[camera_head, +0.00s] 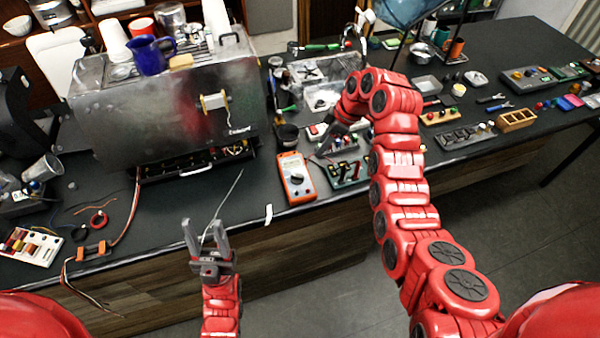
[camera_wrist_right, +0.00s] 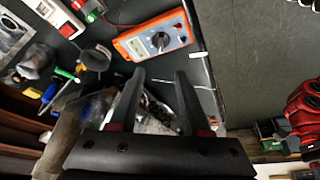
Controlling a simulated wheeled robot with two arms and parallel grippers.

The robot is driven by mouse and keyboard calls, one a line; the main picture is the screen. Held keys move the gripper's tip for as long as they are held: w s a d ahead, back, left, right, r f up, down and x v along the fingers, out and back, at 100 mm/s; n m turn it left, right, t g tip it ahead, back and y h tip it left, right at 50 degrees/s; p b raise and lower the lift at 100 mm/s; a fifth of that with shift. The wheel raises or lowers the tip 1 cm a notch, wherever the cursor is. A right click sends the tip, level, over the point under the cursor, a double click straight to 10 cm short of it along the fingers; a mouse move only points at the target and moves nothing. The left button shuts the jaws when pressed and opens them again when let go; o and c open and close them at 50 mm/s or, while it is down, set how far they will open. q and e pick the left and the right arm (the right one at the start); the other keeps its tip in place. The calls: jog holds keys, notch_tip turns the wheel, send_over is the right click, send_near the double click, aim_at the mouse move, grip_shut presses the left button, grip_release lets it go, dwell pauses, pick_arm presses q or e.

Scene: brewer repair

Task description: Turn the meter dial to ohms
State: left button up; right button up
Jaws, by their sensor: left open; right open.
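The orange multimeter (camera_head: 296,178) lies on the dark worktop near its front edge, with a grey face and a round dark dial (camera_head: 297,180). In the right wrist view the meter (camera_wrist_right: 152,36) is beyond my fingertips, and its dial (camera_wrist_right: 160,40) faces the camera. The mark it points to is too small to read. My right gripper (camera_wrist_right: 158,75) is open and empty, apart from the meter; in the head view it is partly hidden behind its own arm. My left gripper (camera_head: 206,226) is open and empty, in front of the worktop edge, left of the meter.
The steel espresso machine (camera_head: 165,105) stands at the back left with a blue mug (camera_head: 150,57) on top. A board with leads (camera_head: 348,170) sits just right of the meter. A breadboard (camera_head: 30,246) and wires lie at the left. Small parts crowd the right side.

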jog(key=b, duration=1.1)
send_near(298, 175)
jog(key=x, duration=0.3)
jog(key=shift+s+f, duration=0.1)
jog(key=shift+s, duration=0.05)
jog(key=shift+a+f+p, duration=0.3)
jog(key=shift+a+p, duration=0.05)
jog(key=shift+p, duration=0.45)
jog(key=x, duration=0.2)
jog(key=shift+w+f+p, duration=0.2)
jog(key=shift+f+p, duration=0.1)
jog(key=shift+p, duration=0.1)
jog(key=shift+a+f, duration=0.25)
jog(key=shift+f, duration=0.3)
jog(key=shift+w+f, duration=0.1)
jog(key=shift+f, duration=0.1)
grip_shut()
